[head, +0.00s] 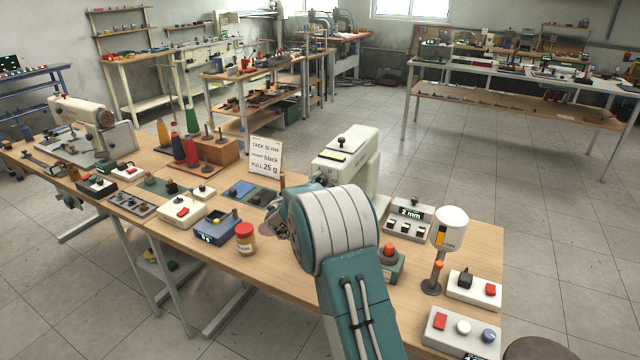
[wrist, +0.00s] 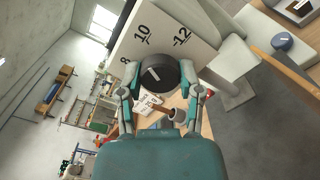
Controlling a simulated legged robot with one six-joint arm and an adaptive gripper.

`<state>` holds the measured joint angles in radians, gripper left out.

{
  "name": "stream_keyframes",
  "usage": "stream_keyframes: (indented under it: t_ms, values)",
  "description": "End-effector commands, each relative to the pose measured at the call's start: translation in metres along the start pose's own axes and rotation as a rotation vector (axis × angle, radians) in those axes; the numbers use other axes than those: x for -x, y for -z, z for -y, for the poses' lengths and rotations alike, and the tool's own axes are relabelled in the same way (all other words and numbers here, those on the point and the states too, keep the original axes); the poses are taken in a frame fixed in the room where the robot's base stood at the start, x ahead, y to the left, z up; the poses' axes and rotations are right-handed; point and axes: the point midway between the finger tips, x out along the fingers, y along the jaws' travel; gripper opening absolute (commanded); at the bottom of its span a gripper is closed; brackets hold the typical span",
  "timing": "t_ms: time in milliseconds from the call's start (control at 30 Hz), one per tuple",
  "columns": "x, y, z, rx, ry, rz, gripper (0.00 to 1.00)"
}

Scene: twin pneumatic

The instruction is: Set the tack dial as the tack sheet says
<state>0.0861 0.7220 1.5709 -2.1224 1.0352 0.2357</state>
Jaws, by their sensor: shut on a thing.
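The tack dial (wrist: 157,76) is a dark round knob with a short white mark. It sits on a white panel (wrist: 165,35) marked 8, 10 and 12. My gripper (wrist: 162,92) has a finger on each side of the knob and is shut on it. The mark points roughly up and left, towards the 10 side; its exact setting is hard to tell. In the head view my arm hides the dial. The tack sheet (head: 265,157) stands on the bench and reads tack 10 mm, insert black, pull 25 g.
A white sewing machine (head: 352,152) stands just behind my arm. A red-lidded jar (head: 245,240) and a blue scale box (head: 215,226) are left of my arm. A 2 mm switch box (head: 408,220) and a white-topped lamp-like stand (head: 449,230) are to its right.

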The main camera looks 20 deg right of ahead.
Motion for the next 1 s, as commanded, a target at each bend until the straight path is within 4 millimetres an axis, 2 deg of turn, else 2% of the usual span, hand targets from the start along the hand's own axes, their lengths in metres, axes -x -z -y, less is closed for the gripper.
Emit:
stream_keyframes:
  t_ms: [600,633,700,1000]
  values:
    - [0.0002,0.0013,0.0007,-0.043,0.001,-0.003,0.0]
    - [0.0002,0.0014,0.0008,-0.042,0.001,-0.003,0.51]
    - [0.0002,0.0013,0.0008,-0.042,0.001,-0.003,0.82]
    - [0.0004,-0.0002,0.0004,-0.043,0.001,-0.001,0.82]
